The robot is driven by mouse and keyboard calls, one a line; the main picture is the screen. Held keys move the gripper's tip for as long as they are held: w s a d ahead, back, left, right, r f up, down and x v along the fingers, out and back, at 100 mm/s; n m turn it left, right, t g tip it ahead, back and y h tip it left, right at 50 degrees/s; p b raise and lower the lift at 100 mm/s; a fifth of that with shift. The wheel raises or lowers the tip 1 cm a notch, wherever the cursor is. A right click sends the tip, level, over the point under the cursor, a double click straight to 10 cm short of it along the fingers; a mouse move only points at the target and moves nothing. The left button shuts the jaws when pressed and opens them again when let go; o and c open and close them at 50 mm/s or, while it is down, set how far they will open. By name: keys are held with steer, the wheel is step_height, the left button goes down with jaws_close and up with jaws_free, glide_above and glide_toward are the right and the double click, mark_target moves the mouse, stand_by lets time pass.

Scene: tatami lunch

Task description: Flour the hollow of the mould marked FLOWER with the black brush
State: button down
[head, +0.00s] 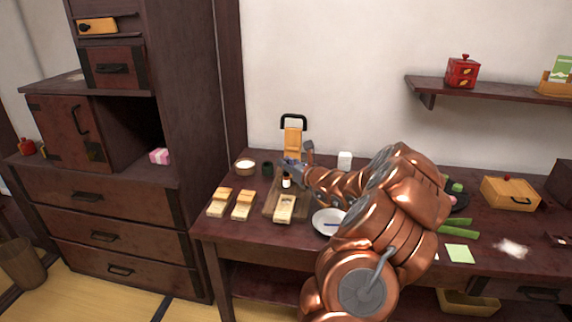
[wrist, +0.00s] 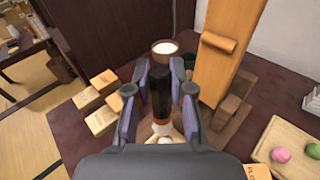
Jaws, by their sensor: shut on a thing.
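My gripper (head: 291,167) is shut on the black brush (wrist: 161,92), its fingers (wrist: 159,98) on both sides of the handle. The brush points down, with an orange-brown band and pale bristles (wrist: 162,128). In the head view it hangs above a dark wooden board (head: 271,210). A pale wooden mould (head: 284,209) lies at the board's front end, near the brush tip; contact cannot be told. Two more pale moulds (head: 219,203) (head: 242,206) lie to the left. Their markings are unreadable. A pale piece (wrist: 257,171) at the wrist view's lower right bears cut-off letters.
A bowl of white powder (head: 245,167) and a small dark cup (head: 267,169) stand behind the moulds. A tall wooden piece (head: 293,141) rises behind my gripper. A white plate (head: 326,216) lies right of the board. A tray with sweets (wrist: 276,142) shows at right.

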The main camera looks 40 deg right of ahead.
mark_target(286, 181)
steer(key=shift+f+b, duration=1.35)
steer(key=shift+f, duration=1.3)
steer(key=shift+f+b, duration=0.8)
steer(key=shift+f, duration=0.35)
steer(key=shift+s, duration=0.15)
steer(key=shift+w+a, duration=0.2)
steer(key=shift+w, duration=0.1)
steer(key=shift+d, duration=0.3)
stand_by(0.5)
steer(key=shift+s+a, duration=0.25)
steer(key=shift+a, duration=0.05)
steer(key=shift+s+d+p, duration=0.1)
steer(key=shift+d+p, duration=0.2)
stand_by(0.4)
steer(key=shift+w+a, duration=0.25)
steer(key=shift+w, duration=0.1)
steer(key=shift+d+r, duration=0.1)
steer(key=shift+d, duration=0.15)
stand_by(0.4)
